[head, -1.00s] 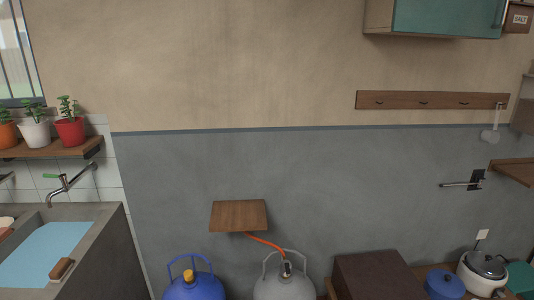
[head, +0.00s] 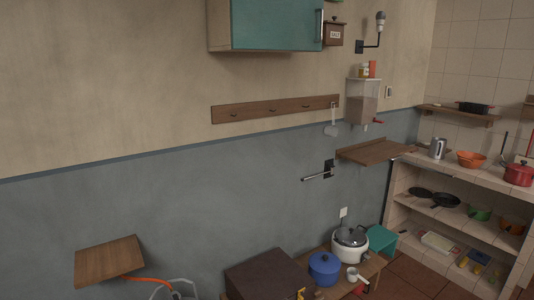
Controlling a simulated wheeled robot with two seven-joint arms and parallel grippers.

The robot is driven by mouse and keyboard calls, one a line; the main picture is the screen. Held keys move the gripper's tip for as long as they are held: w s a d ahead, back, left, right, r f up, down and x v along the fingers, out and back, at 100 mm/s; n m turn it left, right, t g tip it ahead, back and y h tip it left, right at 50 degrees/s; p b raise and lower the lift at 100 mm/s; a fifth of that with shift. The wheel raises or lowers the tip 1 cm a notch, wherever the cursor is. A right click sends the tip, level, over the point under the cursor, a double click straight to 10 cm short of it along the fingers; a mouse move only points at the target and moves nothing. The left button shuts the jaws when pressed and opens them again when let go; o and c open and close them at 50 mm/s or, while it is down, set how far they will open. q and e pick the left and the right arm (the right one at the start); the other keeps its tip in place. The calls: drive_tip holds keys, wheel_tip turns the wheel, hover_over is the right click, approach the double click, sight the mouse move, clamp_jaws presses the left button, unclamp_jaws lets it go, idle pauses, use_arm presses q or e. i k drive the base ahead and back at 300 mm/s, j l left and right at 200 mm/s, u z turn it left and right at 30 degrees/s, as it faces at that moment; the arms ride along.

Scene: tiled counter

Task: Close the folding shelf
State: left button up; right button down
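Two wooden boards stick out from the wall in the head view, and I cannot tell for sure which is the folding shelf. One wooden board (head: 377,152) projects flat from the grey wall at the right, beside the tiled counter, below a clear dispenser. A smaller wooden board (head: 108,261) projects at the lower left, above an orange hose. Brackets or hinges under either board are hidden. Neither of my grippers is in view.
A tiled counter (head: 470,177) with open shelves stands at the right. A low wooden table (head: 371,275) carries a white cooker (head: 350,246) and a blue pot (head: 324,270). A brown box (head: 268,272) stands left of them. Brown floor (head: 425,280) shows between table and counter.

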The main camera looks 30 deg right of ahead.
sight(366, 156)
drive_tip(key=z, duration=1.8)
drive_tip(key=i+l+u, duration=0.1)
drive_tip(key=i, duration=0.3)
drive_tip(key=i+l+u, duration=0.1)
drive_tip(key=i, duration=0.3)
